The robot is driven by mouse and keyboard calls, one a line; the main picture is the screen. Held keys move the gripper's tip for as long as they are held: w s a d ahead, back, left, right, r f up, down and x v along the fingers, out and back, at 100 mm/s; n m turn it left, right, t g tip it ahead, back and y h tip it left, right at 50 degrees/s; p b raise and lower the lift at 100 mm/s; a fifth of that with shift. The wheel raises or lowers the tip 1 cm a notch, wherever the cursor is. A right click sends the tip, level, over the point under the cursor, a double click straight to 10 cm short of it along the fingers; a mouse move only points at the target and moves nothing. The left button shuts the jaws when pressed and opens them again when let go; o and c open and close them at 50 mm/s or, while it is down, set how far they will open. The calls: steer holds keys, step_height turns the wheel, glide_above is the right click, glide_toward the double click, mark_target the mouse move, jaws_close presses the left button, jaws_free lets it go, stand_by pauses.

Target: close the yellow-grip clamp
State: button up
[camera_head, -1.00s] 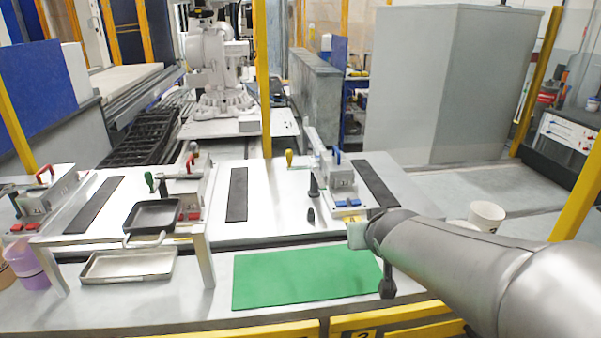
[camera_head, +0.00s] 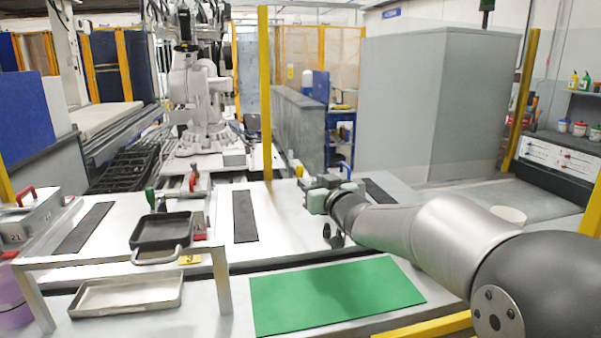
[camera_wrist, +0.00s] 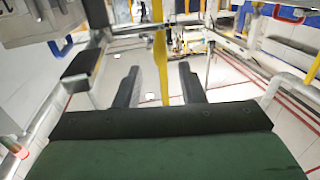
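The yellow grip of the clamp (camera_head: 299,171) shows in the head view as a small upright yellow tip just above and behind my gripper. The rest of that clamp is mostly hidden by my gripper and arm, so its lever position is unclear. My gripper (camera_head: 316,195) is low over the right part of the white table, close to the clamp. In the wrist view its two dark fingers (camera_wrist: 158,86) are apart, with nothing visibly held. A yellow upright strip shows between them; I cannot tell whether it is the grip or a post.
A black pan (camera_head: 162,232) stands on a raised metal stand at left, above a metal tray (camera_head: 127,294). A green mat (camera_head: 335,296) lies in front. Other fixtures carry a green grip (camera_head: 150,195) and a red grip (camera_head: 193,181). A yellow post (camera_head: 265,95) rises behind the table.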

mark_target(301, 173)
steer(key=p+x, duration=0.1)
steer(key=x, duration=0.7)
steer(key=shift+f, duration=0.1)
jaws_close()
